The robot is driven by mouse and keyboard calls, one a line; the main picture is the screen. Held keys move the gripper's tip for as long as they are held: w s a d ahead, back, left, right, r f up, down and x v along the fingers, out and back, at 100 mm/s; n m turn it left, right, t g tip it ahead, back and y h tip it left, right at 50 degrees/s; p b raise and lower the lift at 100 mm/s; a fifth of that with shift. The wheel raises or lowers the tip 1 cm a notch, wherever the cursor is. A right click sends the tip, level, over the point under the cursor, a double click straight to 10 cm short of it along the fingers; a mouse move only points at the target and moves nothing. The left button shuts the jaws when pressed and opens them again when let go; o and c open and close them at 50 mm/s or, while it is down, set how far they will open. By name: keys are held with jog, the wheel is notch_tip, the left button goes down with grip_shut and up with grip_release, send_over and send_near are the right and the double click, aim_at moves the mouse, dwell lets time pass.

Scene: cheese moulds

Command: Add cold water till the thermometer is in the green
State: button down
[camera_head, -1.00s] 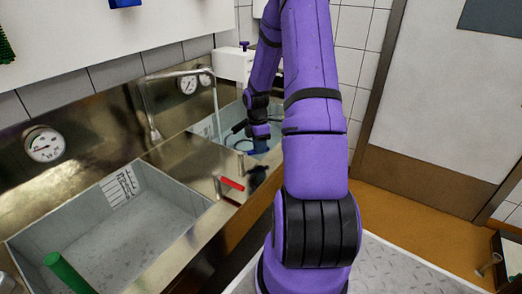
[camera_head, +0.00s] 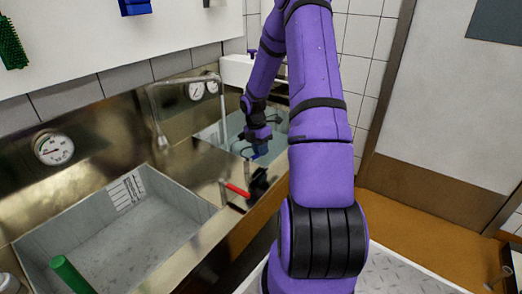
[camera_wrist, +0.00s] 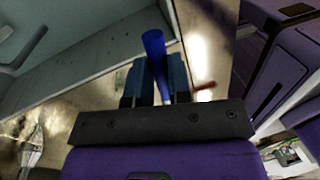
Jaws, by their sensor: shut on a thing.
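My gripper (camera_wrist: 155,85) has blue fingers and is shut on a slim blue handle (camera_wrist: 153,42), which stands up between them in the wrist view. In the head view my gripper (camera_head: 259,150) is at the front edge of the far basin (camera_head: 212,134), and the handle is hard to make out. A red-handled lever (camera_head: 237,190) is nearer, left of my gripper. A metal spout (camera_head: 185,80) reaches over the far basin; I cannot tell if water runs. Two round dials (camera_head: 196,91) (camera_head: 212,87) are behind it, too small to read.
A near basin (camera_head: 190,200) with a marked scale on its wall is at the left, with a larger dial (camera_head: 53,148) behind it. A tiled wall is behind, and a door (camera_head: 440,100) is at the right.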

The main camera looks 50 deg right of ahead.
jog(key=c, duration=1.1)
grip_release()
jog(key=shift+o, duration=0.2)
notch_tip(320, 180, up, 11)
jog(key=w, duration=0.2)
jog(key=shift+f, duration=0.15)
jog(key=shift+d, duration=0.1)
